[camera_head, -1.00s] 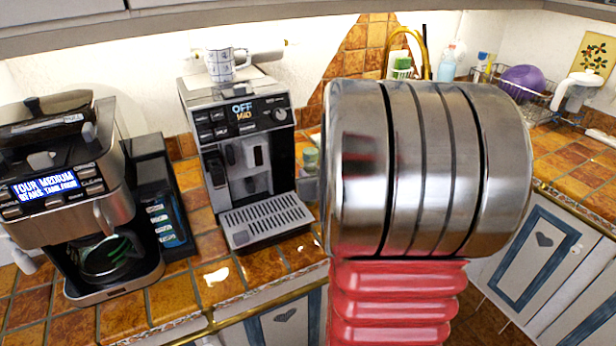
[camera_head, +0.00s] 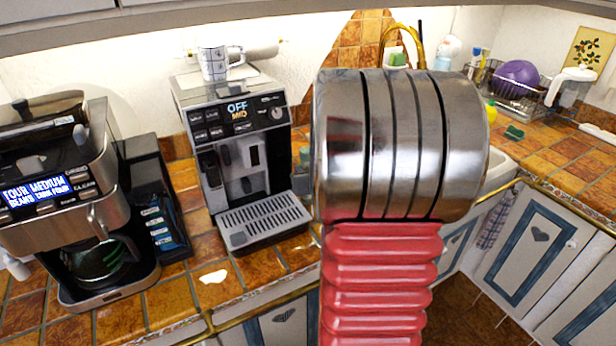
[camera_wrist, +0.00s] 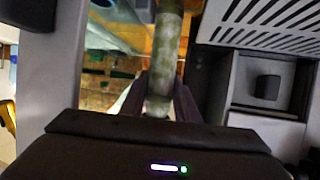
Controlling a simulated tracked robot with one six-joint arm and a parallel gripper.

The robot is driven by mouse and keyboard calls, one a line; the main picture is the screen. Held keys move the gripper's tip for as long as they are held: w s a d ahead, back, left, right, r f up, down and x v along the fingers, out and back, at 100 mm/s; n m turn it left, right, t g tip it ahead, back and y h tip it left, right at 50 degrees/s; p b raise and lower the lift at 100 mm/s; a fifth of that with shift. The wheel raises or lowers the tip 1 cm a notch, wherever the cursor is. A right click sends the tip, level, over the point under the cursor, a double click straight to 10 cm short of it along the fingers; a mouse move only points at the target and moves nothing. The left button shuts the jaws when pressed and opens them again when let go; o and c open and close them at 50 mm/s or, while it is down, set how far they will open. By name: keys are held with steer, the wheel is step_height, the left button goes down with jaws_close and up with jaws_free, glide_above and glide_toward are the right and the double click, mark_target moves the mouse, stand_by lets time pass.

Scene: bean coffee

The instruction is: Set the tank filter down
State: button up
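The tank filter (camera_wrist: 167,50) appears to be the grey-green, mottled cylinder in the wrist view. It runs from the top edge down between the two dark fingers of my gripper (camera_wrist: 159,103). The fingers close in on its lower end from both sides. Its far end is out of frame. In the head view my steel and red arm hides my gripper and the filter. The coffee machine (camera_head: 240,140) with the OFF display stands on the tiled counter. Its slotted drip tray (camera_wrist: 275,22) and dark front opening lie close on the right in the wrist view.
A drip coffee maker (camera_head: 60,215) with a glass pot stands at the left, with a black unit (camera_head: 150,200) beside it. A patterned mug (camera_head: 213,63) sits on the coffee machine. A dish rack (camera_head: 520,90) with a purple bowl stands at the back right. Front tiles (camera_head: 170,299) are mostly clear.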

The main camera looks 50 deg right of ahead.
steer(key=c, duration=0.6)
steer(key=shift+o, duration=0.2)
steer(key=shift+r, duration=0.1)
step_height(320, 180, up, 28)
stand_by(1.3)
stand_by(0.5)
